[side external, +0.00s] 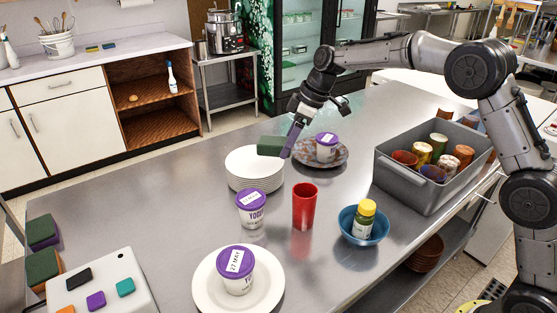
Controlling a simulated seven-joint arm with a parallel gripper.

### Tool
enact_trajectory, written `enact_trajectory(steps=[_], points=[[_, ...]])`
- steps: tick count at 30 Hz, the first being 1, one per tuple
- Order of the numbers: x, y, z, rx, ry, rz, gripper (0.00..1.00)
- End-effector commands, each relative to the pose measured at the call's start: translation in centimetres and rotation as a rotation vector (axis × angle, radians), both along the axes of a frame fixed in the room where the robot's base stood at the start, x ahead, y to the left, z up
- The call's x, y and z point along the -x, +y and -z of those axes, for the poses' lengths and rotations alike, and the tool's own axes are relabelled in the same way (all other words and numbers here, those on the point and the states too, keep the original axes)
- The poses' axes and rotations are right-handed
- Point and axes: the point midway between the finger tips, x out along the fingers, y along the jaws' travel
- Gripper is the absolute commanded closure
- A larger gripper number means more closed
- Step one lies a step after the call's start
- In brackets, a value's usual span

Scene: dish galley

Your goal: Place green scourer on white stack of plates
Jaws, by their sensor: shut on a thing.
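The green scourer (271,145) is a dark green block. My gripper (291,140) is shut on its right end and holds it above the white stack of plates (255,178). The stack is upright on the steel table. The scourer overlaps the stack's back right part in the side external view. I cannot tell exactly how large the gap between scourer and top plate is.
A yogurt tub sits on a patterned plate (338,155) behind right. Another yogurt tub (251,208), a red cup (305,205) and a blue bowl (349,225) holding a yellow-capped jar stand in front. A grey bin (408,180) of cups is at right. A front white plate (207,290) holds a tub.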

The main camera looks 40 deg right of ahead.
Motion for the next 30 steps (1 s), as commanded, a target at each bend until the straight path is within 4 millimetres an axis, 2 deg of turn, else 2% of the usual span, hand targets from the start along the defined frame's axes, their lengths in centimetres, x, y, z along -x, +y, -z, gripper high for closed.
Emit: enact_trajectory(steps=[1,6,14,19,30], points=[[-0.7,0.1,1.0,0.000,0.003,-0.001,0.83],[-2.5,0.3,3.0,-0.001,-0.001,0.000,0.83],[-3.6,0.5,4.4,-0.001,0.001,0.000,0.83],[-3.4,0.4,6.8,-0.001,0.002,-0.001,0.83],[-3.4,0.4,7.3,-0.001,-0.001,0.000,0.83]])
